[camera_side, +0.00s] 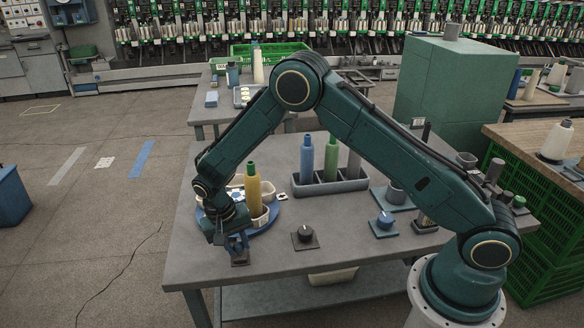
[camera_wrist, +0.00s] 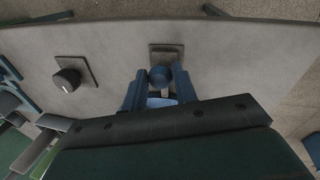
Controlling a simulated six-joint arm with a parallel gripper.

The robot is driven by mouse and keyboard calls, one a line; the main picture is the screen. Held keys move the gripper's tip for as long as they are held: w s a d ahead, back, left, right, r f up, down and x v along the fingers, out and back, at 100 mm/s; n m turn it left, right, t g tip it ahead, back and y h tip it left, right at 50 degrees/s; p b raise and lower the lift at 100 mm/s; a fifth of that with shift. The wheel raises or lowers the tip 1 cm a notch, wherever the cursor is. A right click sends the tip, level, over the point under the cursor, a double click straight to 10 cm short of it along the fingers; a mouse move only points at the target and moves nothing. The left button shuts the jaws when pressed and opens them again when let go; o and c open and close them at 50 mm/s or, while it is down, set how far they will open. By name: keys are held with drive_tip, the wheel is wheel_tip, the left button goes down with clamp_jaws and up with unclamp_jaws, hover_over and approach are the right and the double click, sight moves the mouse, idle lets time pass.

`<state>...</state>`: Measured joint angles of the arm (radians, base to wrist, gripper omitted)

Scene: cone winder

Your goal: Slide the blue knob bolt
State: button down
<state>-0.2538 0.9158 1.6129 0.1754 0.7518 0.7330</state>
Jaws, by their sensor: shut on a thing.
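The blue knob bolt (camera_wrist: 160,76) shows in the wrist view as a round blue knob on a small grey plate (camera_wrist: 166,50). My gripper (camera_wrist: 160,80) has its two blue fingers on either side of the knob and is shut on it. In the side view my gripper (camera_side: 238,244) reaches down at the front left of the grey table, over the bolt's dark plate (camera_side: 240,260). There the knob itself is hidden by the fingers. How far the bolt has slid cannot be told.
A black knob on a square plate (camera_side: 304,238) stands to the right, apart from my gripper. Behind my gripper is a round blue tray (camera_side: 262,223) with a yellow bottle (camera_side: 253,188). A grey rack (camera_side: 330,188) holds bottles. A blue dial (camera_side: 385,221) sits farther right.

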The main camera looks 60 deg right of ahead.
drive_tip(key=shift+s+a, duration=0.4)
drive_tip(key=shift+a, duration=0.05)
drive_tip(key=c, duration=1.1)
unclamp_jaws()
drive_tip(key=shift+r, duration=0.15)
drive_tip(key=shift+r, duration=0.25)
wheel_tip(320, 180, up, 13)
drive_tip(key=w+a, duration=0.1)
drive_tip(key=a, duration=0.1)
drive_tip(key=shift+w, duration=0.2)
